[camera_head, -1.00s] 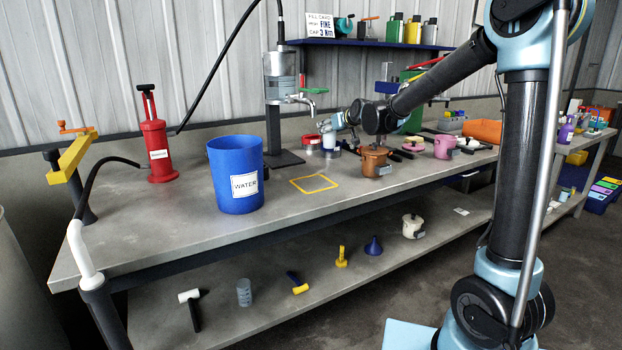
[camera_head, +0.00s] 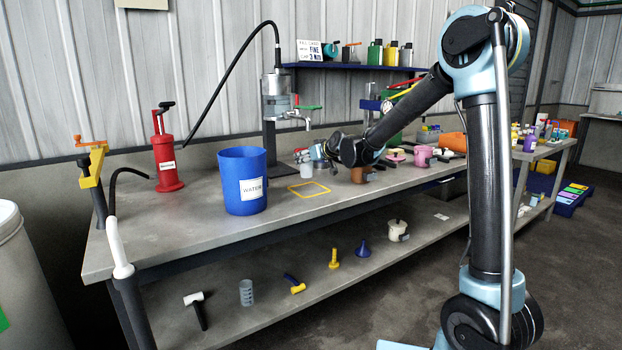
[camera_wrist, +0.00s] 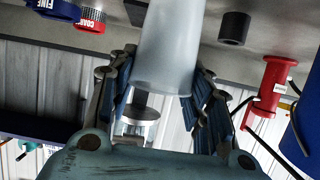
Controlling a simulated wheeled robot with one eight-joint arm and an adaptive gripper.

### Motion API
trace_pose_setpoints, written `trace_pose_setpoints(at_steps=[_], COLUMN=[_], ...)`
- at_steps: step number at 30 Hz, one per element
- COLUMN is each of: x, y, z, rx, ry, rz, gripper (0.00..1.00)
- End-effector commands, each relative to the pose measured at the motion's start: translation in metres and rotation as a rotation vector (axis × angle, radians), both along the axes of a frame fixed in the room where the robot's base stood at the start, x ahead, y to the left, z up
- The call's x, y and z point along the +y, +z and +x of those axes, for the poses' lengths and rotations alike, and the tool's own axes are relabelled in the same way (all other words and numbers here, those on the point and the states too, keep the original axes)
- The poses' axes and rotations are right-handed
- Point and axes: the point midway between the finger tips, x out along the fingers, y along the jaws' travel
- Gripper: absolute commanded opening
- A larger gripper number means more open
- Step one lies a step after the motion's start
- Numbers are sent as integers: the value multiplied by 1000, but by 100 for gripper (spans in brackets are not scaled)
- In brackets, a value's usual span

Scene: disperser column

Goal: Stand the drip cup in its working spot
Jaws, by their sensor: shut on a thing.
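The drip cup (camera_wrist: 165,60) is a translucent pale cup, and my gripper (camera_wrist: 160,85) is shut around it in the wrist view. In the head view the cup (camera_head: 306,171) hangs from my gripper (camera_head: 316,153) just above the bench, below and slightly right of the column's tap (camera_head: 300,118). A yellow square outline (camera_head: 309,190) on the bench lies in front of the column. The cup appears a little behind it, and I cannot tell its exact height. The disperser column (camera_head: 276,97) stands behind, on a dark post.
A blue water bucket (camera_head: 242,190) stands left of the yellow outline. A red pump (camera_head: 166,160) is farther left. Brown (camera_head: 359,174) and pink (camera_head: 422,156) pots stand to the right. Coarse (camera_wrist: 92,20) and fine (camera_wrist: 55,8) rings show near the cup.

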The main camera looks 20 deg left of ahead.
Motion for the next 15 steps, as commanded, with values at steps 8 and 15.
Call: trace_pose_setpoints(at_steps=[8, 15], x=[-9, -9], y=[-20, -51], z=[6, 6], rx=[0, 0], ry=[-11, -12], rz=[0, 0], gripper=[29, 29])
